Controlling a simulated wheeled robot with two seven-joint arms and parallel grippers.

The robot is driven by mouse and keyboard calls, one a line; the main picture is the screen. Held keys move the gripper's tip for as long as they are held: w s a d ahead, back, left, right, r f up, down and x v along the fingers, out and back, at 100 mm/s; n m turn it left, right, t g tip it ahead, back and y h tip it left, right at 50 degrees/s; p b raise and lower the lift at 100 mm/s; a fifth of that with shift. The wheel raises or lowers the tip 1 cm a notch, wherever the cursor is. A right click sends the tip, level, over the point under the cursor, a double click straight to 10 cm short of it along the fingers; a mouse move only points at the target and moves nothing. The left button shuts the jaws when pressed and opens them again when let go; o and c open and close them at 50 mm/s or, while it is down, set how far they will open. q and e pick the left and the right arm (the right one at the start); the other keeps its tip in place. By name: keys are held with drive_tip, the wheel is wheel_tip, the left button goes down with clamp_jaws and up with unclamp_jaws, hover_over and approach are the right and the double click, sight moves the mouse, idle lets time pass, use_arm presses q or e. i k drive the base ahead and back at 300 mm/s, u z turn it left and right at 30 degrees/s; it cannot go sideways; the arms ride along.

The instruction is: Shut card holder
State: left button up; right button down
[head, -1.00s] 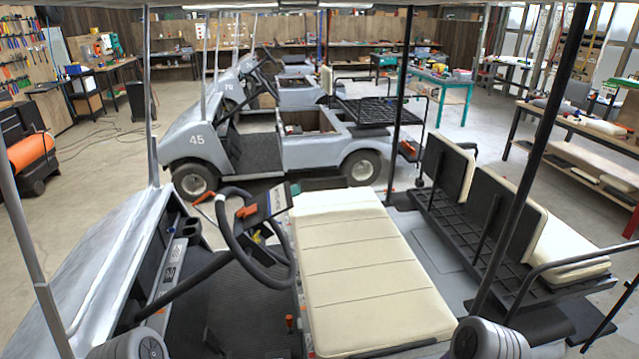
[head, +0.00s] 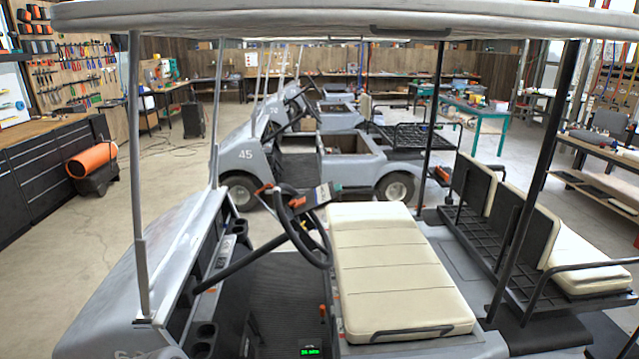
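A dark flat panel with a pale label (head: 322,194) stands tilted at the hub of the black steering wheel (head: 284,226) in the near cart. It looks like the card holder, but it is too small to tell how far its lid is open. An orange piece (head: 297,201) sits beside it, against the wheel. Neither of my grippers is in view.
The near cart's roof (head: 300,18) spans the top of the view, held by thin posts. A cream seat (head: 390,270) lies right of the wheel. A small green-lit display (head: 309,350) shows at the bottom edge. Grey cart 45 (head: 262,155) stands behind.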

sight(317, 197)
drive_tip(key=u, duration=0.8)
drive_tip(key=i, duration=0.35)
drive_tip(key=u, duration=0.05)
